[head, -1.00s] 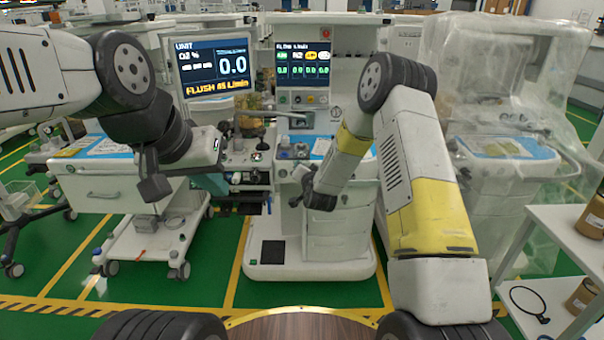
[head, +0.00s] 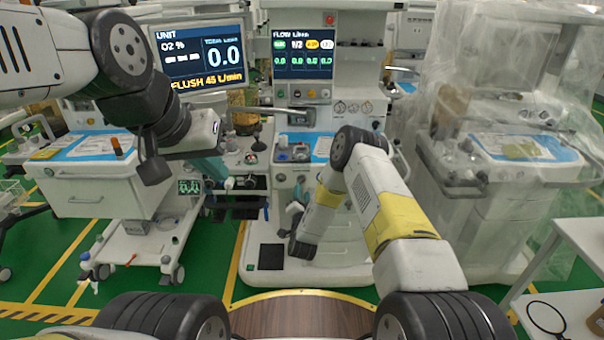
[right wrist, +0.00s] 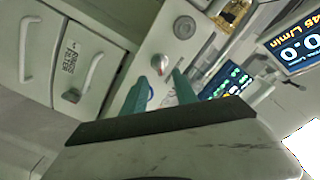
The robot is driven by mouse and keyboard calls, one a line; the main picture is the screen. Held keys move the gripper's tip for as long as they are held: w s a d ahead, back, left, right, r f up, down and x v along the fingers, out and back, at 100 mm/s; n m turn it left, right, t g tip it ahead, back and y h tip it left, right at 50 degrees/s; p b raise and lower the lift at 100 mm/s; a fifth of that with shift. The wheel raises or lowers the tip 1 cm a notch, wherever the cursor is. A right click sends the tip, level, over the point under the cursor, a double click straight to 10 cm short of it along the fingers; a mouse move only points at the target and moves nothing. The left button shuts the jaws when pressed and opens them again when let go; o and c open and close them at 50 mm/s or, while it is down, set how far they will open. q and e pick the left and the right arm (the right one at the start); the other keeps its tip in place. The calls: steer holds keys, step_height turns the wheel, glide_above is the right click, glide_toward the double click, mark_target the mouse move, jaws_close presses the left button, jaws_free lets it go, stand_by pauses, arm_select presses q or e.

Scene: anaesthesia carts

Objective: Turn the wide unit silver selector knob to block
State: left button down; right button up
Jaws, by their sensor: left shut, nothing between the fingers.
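The central unit (head: 330,185) stands in front of me in the head view. In the right wrist view a small silver knob (right wrist: 160,63) with a red mark shows beyond my right fingertips, in the gap between them. My left gripper (head: 218,172) is shut and empty at the unit's left side.
A wide screen (head: 198,55) and a smaller screen (head: 303,53) stand above the worktop. A white drawer cart (head: 90,190) is at left. A plastic-draped machine (head: 500,150) and a white shelf table (head: 580,250) are at right. Green floor shows between them.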

mark_target(302, 182)
steer(key=w, duration=0.5)
steer(key=shift+w, duration=0.4)
jaws_close()
